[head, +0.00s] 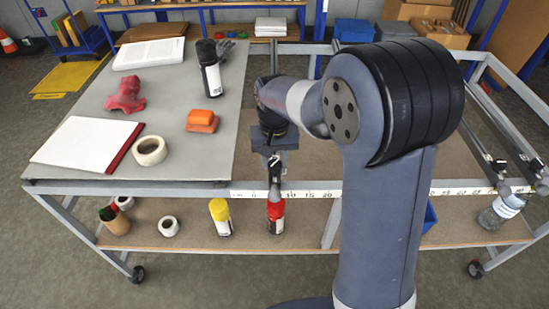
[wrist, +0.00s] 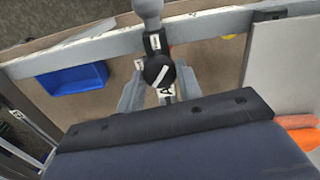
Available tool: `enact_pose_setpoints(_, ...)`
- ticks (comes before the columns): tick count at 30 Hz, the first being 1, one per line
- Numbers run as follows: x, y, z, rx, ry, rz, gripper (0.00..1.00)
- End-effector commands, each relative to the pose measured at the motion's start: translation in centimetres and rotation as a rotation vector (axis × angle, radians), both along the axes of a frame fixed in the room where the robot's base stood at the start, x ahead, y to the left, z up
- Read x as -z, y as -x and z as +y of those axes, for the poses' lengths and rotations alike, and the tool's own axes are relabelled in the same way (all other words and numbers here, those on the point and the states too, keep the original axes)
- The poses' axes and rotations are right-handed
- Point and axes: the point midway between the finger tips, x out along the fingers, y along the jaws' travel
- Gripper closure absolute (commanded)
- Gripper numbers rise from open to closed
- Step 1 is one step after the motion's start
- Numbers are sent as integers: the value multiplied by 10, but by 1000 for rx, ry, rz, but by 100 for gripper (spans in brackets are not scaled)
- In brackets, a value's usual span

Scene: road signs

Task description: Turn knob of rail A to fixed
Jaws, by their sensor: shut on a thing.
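The knob of rail A (wrist: 158,72) is round and black with a white line. It shows in the wrist view, and the line lies slanted, rising to the right. A white letter A (wrist: 165,91) shows just beside the knob, partly hidden. My gripper (wrist: 160,84) has its grey fingers on both sides of the knob and is shut on it. In the head view, my gripper (head: 273,168) is low at the frame's front bar; the knob's marking cannot be read there.
A ruler strip (head: 310,194) runs along the front bar. A grey board (head: 185,100) with tape, a spray can (head: 210,75) and an orange block (head: 202,119) lies left. Bottles stand on the lower shelf. Other rails (head: 500,125) lie right. A blue bin (wrist: 73,79) sits below.

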Motion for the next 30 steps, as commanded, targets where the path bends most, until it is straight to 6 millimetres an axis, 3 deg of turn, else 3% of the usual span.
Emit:
enact_pose_setpoints(18,-1,-1,0,574,-1,-3,89)
enact_pose_setpoints(30,-1,-1,0,824,-2,-4,89)
